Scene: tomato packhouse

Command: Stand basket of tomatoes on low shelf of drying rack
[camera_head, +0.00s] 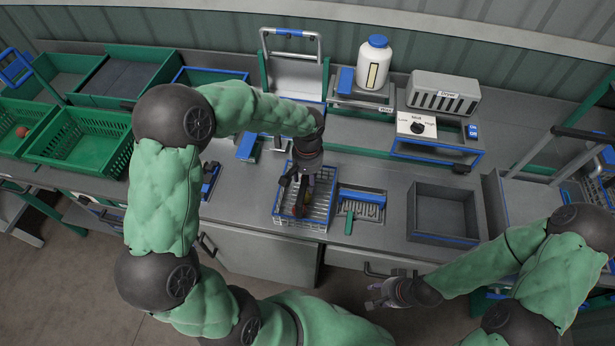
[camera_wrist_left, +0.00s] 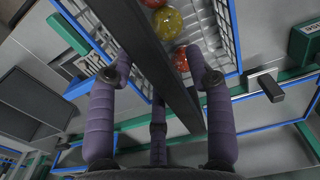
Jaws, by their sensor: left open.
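The wire basket (camera_head: 318,222) with a blue rim stands on the grey bench below my left gripper (camera_head: 298,184). In the left wrist view the basket's wire wall (camera_wrist_left: 222,40) shows, with a yellow tomato (camera_wrist_left: 166,24) and red tomatoes (camera_wrist_left: 181,60) inside. A dark bar, seemingly the basket handle (camera_wrist_left: 150,50), runs between the spread fingers of my left gripper (camera_wrist_left: 157,80), which is open. My right gripper (camera_head: 385,291) hangs empty in front of the bench, its fingers apart. A blue-edged rack (camera_head: 437,155) stands on the bench at right; I cannot tell its shelves clearly.
A brush-like blue block (camera_head: 362,196) on a grate lies just right of the basket. An empty grey tray (camera_head: 445,237) is further right. Green crates (camera_head: 80,140) are at left.

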